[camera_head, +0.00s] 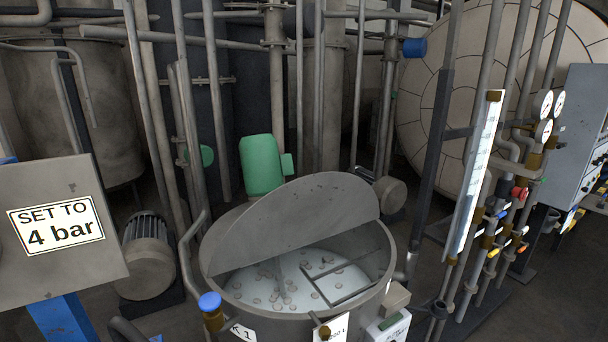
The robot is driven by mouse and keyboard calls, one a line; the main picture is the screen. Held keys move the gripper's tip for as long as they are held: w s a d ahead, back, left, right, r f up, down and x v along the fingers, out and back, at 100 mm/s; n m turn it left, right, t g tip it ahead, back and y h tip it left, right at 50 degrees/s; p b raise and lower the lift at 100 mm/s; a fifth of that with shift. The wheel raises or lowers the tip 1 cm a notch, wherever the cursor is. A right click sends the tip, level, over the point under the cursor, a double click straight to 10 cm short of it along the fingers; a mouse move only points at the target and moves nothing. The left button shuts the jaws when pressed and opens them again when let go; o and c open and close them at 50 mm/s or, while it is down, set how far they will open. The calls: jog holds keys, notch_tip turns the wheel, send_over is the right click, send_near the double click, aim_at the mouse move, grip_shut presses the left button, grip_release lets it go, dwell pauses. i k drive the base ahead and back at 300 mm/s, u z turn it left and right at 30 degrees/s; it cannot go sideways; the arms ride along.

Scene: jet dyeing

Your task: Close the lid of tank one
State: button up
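A round grey metal tank (378,264) stands at the lower middle of the head view. A label on its front is partly readable and ends in "K 1". Its half-round lid (296,220) is tilted up, leaving the near part of the tank uncovered. Inside I see pale liquid (270,285) with several small round floating bits and a metal frame (350,288). My gripper is not in view.
A sign reading "SET TO 4 bar" (58,226) stands at the left. A blue-capped valve (210,302) sits by the tank's left front. A green motor (262,165) is behind the lid. Pipes with gauges and coloured valves (520,192) crowd the right.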

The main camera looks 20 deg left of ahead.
aim_at(305, 210)
jog(key=u, duration=0.5)
jog(key=i, duration=0.8)
jog(key=u, duration=0.7)
